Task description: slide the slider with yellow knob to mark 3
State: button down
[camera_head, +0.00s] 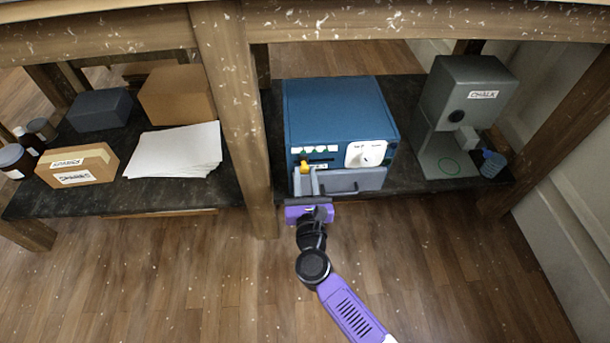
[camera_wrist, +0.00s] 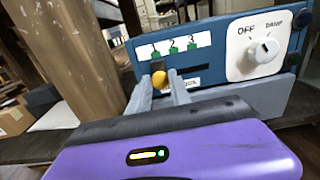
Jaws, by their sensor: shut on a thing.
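The blue box (camera_head: 335,110) stands on the dark lower shelf, its front panel facing me. In the wrist view the slider's yellow knob (camera_wrist: 159,80) is at the left end of a dark slot (camera_wrist: 190,83), below mark 1 (camera_wrist: 154,50). Mark 2 (camera_wrist: 174,46) and mark 3 (camera_wrist: 194,43) are farther right above the slot. The knob also shows in the head view (camera_head: 304,166). My gripper (camera_wrist: 160,88) has its two grey fingers shut on the knob, one on each side. The fingers hide the lower part of the slider.
A white dial (camera_wrist: 262,50) marked OFF and DAMP is right of the slider. A grey ledge (camera_head: 358,180) runs along the box's lower front. A wooden post (camera_head: 232,110) stands left of the box, and a grey chalk machine (camera_head: 468,95) stands right of it.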

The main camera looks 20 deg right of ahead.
dwell(0.8)
jog(key=d, duration=0.2)
jog(key=s+d, duration=0.1)
jog(key=d, duration=0.1)
jog(key=s+d, duration=0.1)
jog(key=d, duration=0.1)
jog(key=shift+d+b, duration=0.1)
jog(key=shift+b, duration=0.2)
jog(key=c, duration=1.2)
grip_release()
jog(key=shift+s, duration=0.1)
jog(key=p, duration=0.2)
send_near(327, 158)
jog(key=v, duration=0.3)
jog(key=shift+s, duration=0.3)
